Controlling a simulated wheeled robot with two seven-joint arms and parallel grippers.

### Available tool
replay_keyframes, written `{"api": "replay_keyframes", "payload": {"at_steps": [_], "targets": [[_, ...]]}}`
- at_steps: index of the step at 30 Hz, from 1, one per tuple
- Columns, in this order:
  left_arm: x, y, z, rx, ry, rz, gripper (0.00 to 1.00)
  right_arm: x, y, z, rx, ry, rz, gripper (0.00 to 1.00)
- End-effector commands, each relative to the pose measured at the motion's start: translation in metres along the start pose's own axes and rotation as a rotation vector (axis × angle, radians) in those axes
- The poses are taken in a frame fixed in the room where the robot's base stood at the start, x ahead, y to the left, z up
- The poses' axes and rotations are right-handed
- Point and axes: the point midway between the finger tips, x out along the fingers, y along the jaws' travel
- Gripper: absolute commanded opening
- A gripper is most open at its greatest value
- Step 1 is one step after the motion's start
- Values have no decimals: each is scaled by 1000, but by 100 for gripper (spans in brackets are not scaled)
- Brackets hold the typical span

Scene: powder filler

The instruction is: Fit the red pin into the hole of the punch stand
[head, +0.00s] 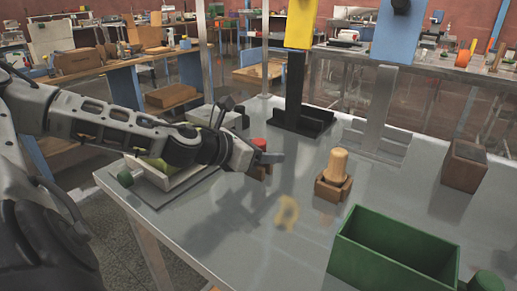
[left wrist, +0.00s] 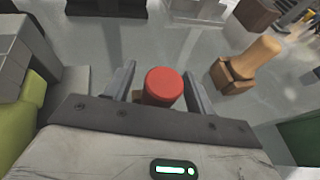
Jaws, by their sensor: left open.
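The red pin (head: 259,143) stands on the grey table, partly hidden behind my left gripper (head: 268,160). In the left wrist view the red round top of the pin (left wrist: 164,84) lies between the two fingers of my left gripper (left wrist: 160,86). The fingers are open, with a gap on each side of the pin. A brown piece shows under the pin, mostly hidden. A square brown block (head: 330,188) holds an upright tan wooden peg (head: 338,167) to the right. I cannot tell which thing is the punch stand, and no empty hole is visible. My right gripper is out of view.
A green open box (head: 395,245) stands at the front right. A dark brown block (head: 464,166) sits at the right. A black-based stand with a yellow top (head: 301,25) and a blue-topped stand (head: 396,35) rise at the back.

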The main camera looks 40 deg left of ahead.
Motion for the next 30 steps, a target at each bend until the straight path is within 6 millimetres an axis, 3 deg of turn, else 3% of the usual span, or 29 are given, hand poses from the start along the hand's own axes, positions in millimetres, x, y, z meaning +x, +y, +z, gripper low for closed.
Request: {"api": "replay_keyframes", "payload": {"at_steps": [6,11,12,23,30], "targets": [[0,0,0,0,-1,1,55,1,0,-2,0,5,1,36],[0,0,0,1,-1,1,10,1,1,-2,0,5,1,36],[0,0,0,1,-1,1,6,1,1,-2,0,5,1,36],[-1,0,4,1,-1,1,6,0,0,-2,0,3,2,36],[-10,1,25,6,-1,3,6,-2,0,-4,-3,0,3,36]]}}
